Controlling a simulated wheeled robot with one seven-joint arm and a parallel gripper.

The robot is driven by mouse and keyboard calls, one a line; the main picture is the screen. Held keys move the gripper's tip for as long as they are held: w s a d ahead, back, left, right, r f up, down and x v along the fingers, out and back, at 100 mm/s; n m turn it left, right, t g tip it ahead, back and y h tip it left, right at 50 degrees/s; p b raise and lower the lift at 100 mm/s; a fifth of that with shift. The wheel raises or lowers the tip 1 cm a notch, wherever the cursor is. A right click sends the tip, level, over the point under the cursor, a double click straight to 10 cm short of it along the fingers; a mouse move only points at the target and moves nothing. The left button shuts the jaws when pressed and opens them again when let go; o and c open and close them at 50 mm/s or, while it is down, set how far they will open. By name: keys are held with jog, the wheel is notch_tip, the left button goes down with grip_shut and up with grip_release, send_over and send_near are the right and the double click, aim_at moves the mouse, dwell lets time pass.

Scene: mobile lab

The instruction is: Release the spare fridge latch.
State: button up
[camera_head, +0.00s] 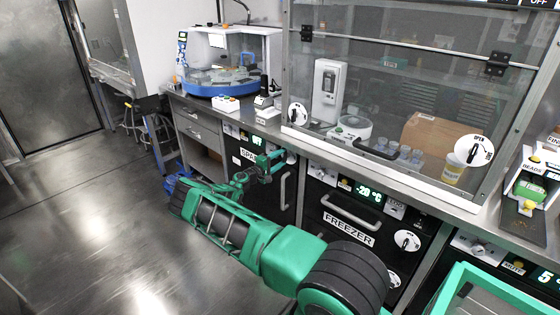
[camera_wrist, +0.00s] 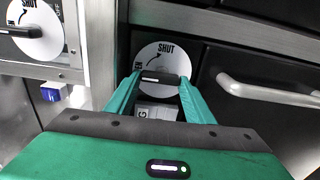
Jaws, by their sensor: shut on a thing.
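The spare fridge is a black door under the counter, its label partly hidden by my arm, with a grey bar handle (camera_head: 283,190). My gripper (camera_head: 272,160) is at its upper part. In the wrist view, a round white latch plate (camera_wrist: 161,53) reads SHUT with a curved arrow; other lettering is partly covered. A small dark latch knob (camera_wrist: 163,78) lies across it between my green fingers (camera_wrist: 159,84). My gripper is shut on this knob. The knob is hidden behind my gripper in the head view. The bar handle also shows in the wrist view (camera_wrist: 268,93).
The freezer (camera_head: 349,228) with its own dial stands right of the spare fridge. A glass-fronted hood (camera_head: 400,60) and a blue-based machine (camera_head: 222,85) stand on the counter above. A second white dial (camera_wrist: 36,31) is at upper left. The floor at left is clear.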

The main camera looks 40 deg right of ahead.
jog(key=shift+w+a+f, duration=0.2)
jog(key=shift+w+a, duration=0.05)
jog(key=o, duration=0.8)
jog(key=shift+o, duration=1.3)
jog(key=shift+s+d, duration=0.15)
jog(key=a, duration=1.1)
jog(key=shift+s, duration=0.35)
jog(key=shift+d, duration=0.1)
